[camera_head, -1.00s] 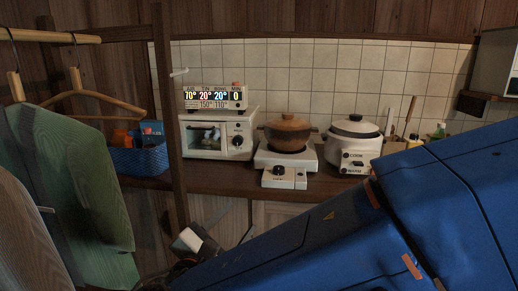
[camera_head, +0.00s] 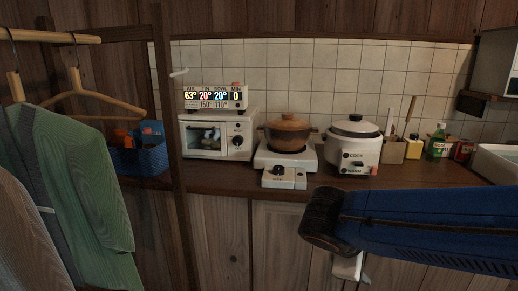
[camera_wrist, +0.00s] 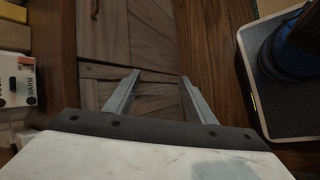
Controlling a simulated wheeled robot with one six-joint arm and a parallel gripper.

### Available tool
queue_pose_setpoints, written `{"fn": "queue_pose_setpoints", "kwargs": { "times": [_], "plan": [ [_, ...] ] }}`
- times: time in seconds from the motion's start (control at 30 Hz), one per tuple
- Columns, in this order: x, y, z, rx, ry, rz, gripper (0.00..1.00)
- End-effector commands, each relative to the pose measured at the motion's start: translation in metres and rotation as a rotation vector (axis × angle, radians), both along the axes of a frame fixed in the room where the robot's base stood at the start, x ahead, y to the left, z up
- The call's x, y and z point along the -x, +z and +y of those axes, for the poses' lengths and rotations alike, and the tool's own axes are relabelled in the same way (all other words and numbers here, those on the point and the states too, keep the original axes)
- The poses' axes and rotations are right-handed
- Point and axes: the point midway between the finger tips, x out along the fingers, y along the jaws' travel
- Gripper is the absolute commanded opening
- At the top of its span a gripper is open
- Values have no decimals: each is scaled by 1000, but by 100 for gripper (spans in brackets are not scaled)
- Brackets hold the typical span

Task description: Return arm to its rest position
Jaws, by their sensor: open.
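My blue arm crosses the lower right of the head view, with its dark rounded joint in front of the cabinet doors. My gripper (camera_wrist: 160,77) shows in the wrist view as two grey fingers, spread apart with nothing between them. They point toward wooden cabinet doors (camera_wrist: 135,35). In the head view only a small pale part of the wrist end shows below the arm; the fingers cannot be made out there.
The counter (camera_head: 225,180) holds a toaster oven (camera_head: 217,137), a brown pot (camera_head: 288,130) on a white burner (camera_head: 285,160), a rice cooker (camera_head: 354,145) and a green bottle (camera_head: 437,140). A blue basket (camera_head: 140,160) and hanging clothes (camera_head: 75,190) are at left.

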Motion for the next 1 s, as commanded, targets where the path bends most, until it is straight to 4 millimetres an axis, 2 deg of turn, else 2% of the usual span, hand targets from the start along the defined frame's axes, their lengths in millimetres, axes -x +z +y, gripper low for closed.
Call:
{"fn": "queue_pose_setpoints", "kwargs": {
  "times": [0.03,0.2,0.4,0.7,1.0],
  "plan": [
    [7,-3,-10,-48,-49,-2,50],
    [30,-15,-28,-211,-202,-19,50],
    [53,-24,-39,-403,-379,-64,50],
    [78,-28,-43,-685,-638,-181,50],
    [86,-24,-42,-881,-812,-301,50]
  ]
}}
